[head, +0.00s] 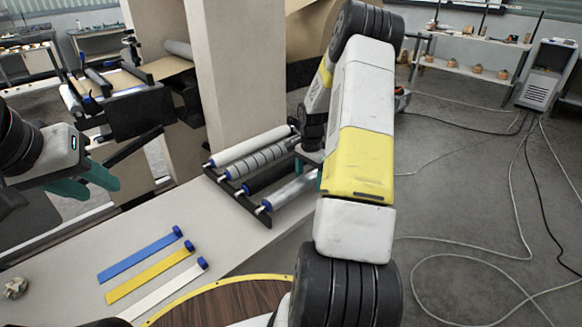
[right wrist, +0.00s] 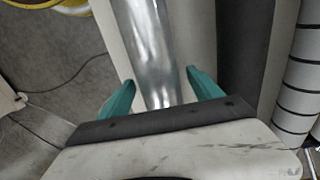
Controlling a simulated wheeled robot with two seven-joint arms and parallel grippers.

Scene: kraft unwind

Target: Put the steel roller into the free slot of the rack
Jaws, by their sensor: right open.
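The steel roller (head: 291,190) is shiny, with a blue end, and lies at the near right end of the dark rack (head: 256,214) on the bench. In the right wrist view the steel roller (right wrist: 150,45) runs between the teal fingers of my right gripper (right wrist: 162,88), which is open around it. I cannot tell whether the fingers touch it. The rack also holds a white roller (head: 250,146), a ribbed grey roller (head: 262,160) and a black roller (head: 266,178). My left gripper (head: 102,190) is open and empty at the left.
Blue (head: 138,256), yellow (head: 150,275) and white (head: 165,292) strips lie on the pale bench (head: 60,278). A beige column (head: 238,75) rises behind the rack. An unwind machine (head: 135,112) stands at the back left. Cables lie on the floor at the right.

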